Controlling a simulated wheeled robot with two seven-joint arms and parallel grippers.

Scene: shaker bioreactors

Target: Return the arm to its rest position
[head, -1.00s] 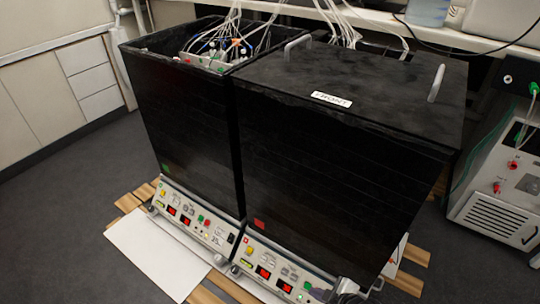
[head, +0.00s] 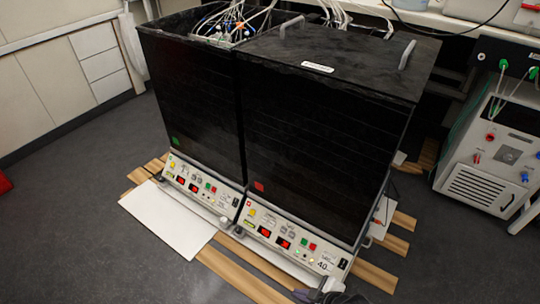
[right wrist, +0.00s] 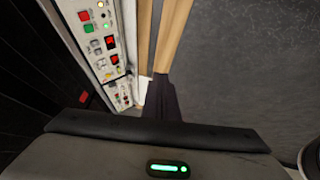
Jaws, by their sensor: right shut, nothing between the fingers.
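My right gripper (head: 322,291) shows small and dark at the bottom edge of the head view, in front of the right shaker's control panel (head: 290,240). In the right wrist view its dark fingers (right wrist: 162,95) are shut with nothing between them, over the wooden slats and beside the panel. Whether it touches anything there cannot be told. Two black shaker bioreactors stand side by side. The left one (head: 190,95) is open on top with tubes and cables in it; the right one (head: 320,130) has its black lid (head: 345,60) on. My left gripper is not in view.
Wooden slats (head: 240,277) and a white board (head: 170,220) lie under and before the shakers. A white-grey instrument (head: 490,155) stands at the right. White cabinets (head: 50,85) line the left wall. The grey floor (head: 70,240) at the front left is clear.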

